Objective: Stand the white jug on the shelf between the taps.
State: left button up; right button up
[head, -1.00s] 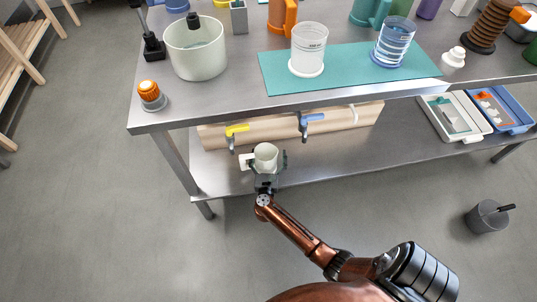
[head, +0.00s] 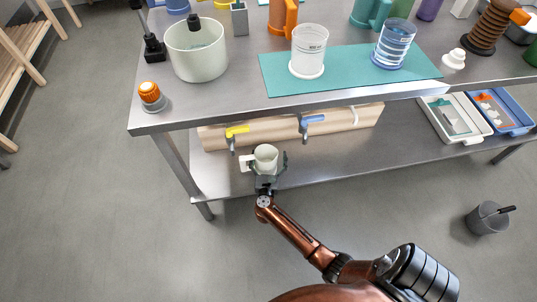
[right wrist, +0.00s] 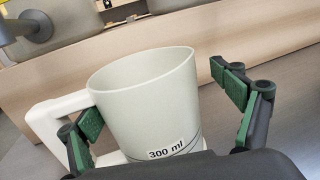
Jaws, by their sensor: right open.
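The white jug (head: 265,156), marked 300 ml, stands on the lower shelf (head: 345,158), in front of the wooden board and between the yellow tap (head: 236,131) and the blue tap (head: 311,121). Its handle points left. My right gripper (head: 270,167) is open with a finger on each side of the jug. In the right wrist view the jug (right wrist: 148,100) looks upright; the right finger is clearly apart from it. The left finger is close to the body beside the handle; I cannot tell whether it touches. My left gripper is out of view.
The bench top (head: 215,108) overhangs the shelf. The wooden board (head: 350,117) carrying the taps runs behind the jug. A white tray (head: 454,117) and a blue tray (head: 502,111) sit on the shelf at right. The shelf between jug and trays is clear.

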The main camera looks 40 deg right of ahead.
aim_at(266, 167)
jog(key=shift+s+d, duration=0.25)
dwell(0.8)
jog(key=shift+w+a, duration=0.55)
dwell(0.9)
jog(key=shift+s+a, duration=0.1)
dwell(0.3)
jog(key=shift+p+v, duration=0.3)
jog(key=shift+v, duration=3.5)
jog(key=shift+s, duration=0.1)
